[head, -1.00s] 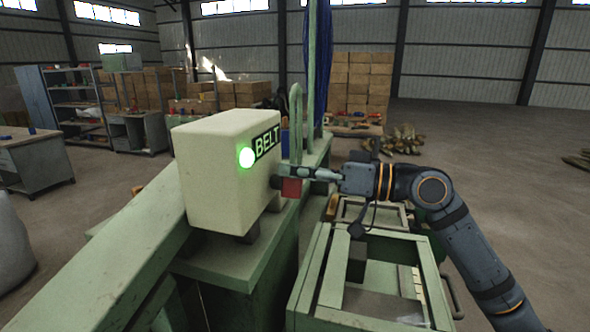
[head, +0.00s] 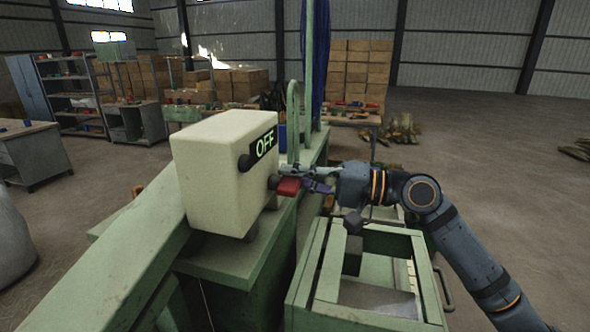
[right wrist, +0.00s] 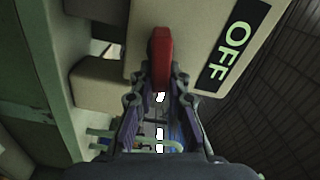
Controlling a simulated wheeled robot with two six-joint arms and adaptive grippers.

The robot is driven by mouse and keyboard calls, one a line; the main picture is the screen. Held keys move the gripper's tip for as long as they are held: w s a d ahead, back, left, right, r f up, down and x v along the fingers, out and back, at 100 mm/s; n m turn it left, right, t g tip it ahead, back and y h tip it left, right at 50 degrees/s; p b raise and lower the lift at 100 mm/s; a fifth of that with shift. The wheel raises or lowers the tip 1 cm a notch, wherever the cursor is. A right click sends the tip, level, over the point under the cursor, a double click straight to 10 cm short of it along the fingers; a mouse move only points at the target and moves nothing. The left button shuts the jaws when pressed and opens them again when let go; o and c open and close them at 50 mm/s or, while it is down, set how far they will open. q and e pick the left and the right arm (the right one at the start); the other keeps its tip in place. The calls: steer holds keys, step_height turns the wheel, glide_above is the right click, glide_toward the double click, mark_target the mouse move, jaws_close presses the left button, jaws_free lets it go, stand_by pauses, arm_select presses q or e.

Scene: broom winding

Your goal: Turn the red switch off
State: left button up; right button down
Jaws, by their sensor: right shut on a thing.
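The red switch (head: 289,186) sits on the right side of a cream control box (head: 215,165), on a dark mount. The box's label (head: 264,146) reads OFF in green, and the round lamp (head: 246,162) beside it is dark. My right gripper (head: 305,182) is at the switch from the right, shut on its outer end. In the right wrist view the red switch (right wrist: 161,58) stands between the fingertips, with the OFF label (right wrist: 232,45) to its right. My left gripper is not in view.
The box stands on a green machine frame (head: 235,262). A green open-topped tray frame (head: 318,265) lies below my right arm. A green bent tube (head: 293,105) and blue strands (head: 320,60) rise behind the switch. Open floor (head: 500,190) lies to the right.

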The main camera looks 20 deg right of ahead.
steer(key=shift+s+f+m+p, duration=0.1)
steer(key=shift+f+m+p, duration=0.15)
steer(key=shift+m, duration=0.35)
steer(key=shift+f+m+p, duration=0.2)
steer(key=shift+m+p, duration=0.05)
steer(key=shift+m, duration=0.35)
steer(key=shift+f, duration=0.1)
